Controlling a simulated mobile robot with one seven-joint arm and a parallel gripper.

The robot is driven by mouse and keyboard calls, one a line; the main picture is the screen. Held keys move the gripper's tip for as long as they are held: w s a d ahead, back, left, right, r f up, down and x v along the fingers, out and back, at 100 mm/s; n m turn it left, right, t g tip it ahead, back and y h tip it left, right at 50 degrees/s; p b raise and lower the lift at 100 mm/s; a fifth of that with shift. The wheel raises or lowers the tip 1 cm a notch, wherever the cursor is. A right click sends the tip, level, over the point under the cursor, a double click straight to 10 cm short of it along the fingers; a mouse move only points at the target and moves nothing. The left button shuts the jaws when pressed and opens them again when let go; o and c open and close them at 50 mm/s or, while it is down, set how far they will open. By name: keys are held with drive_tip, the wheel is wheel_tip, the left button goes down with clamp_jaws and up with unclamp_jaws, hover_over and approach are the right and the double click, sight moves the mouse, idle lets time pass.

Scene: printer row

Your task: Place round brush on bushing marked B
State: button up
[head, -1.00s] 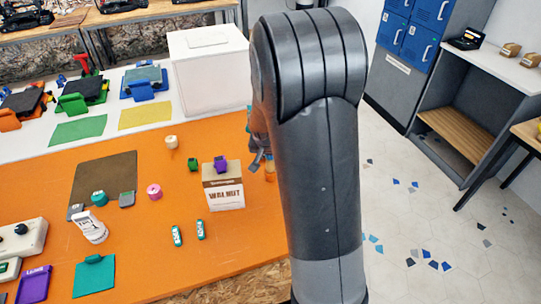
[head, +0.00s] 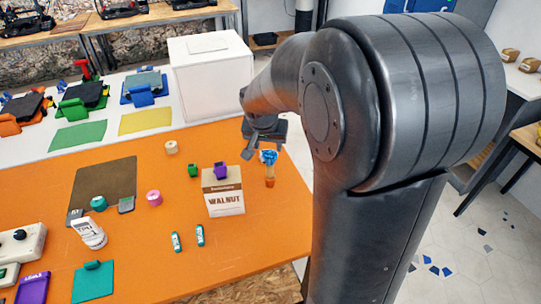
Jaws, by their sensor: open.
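What looks like the round brush (head: 269,173), with a blue top and an orange-brown lower part, stands upright near the right edge of the orange table. My gripper (head: 251,145) is open and empty, just up and left of the brush's top in the head view; I cannot tell whether they touch. Small ring-like pieces that may be bushings stand on the table: beige (head: 171,147), pink (head: 153,197) and teal (head: 98,203). No letter B is readable on any of them.
A WALNUT box (head: 225,199) with a purple piece (head: 221,170) on top stands left of the brush, beside a green piece (head: 193,170). Two small teal-white items (head: 200,236) lie in front. A white box (head: 212,65) stands behind.

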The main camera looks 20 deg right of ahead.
drive_tip(key=s+a+r+n, duration=0.2)
drive_tip(key=s+r, duration=0.1)
drive_tip(key=s, duration=0.4)
drive_tip(key=s+a+r+n+t+y, duration=0.1)
drive_tip(key=s+a+r+n, duration=0.1)
drive_tip(key=s, duration=0.6)
drive_tip(key=s+a+r+n+y, duration=0.1)
drive_tip(key=s+r, duration=0.3)
drive_tip(key=s, duration=0.4)
drive_tip(key=shift+s+a+r+n+t, duration=0.25)
drive_tip(key=shift+a+r+n+t, duration=0.15)
drive_tip(key=shift+a+n, duration=0.15)
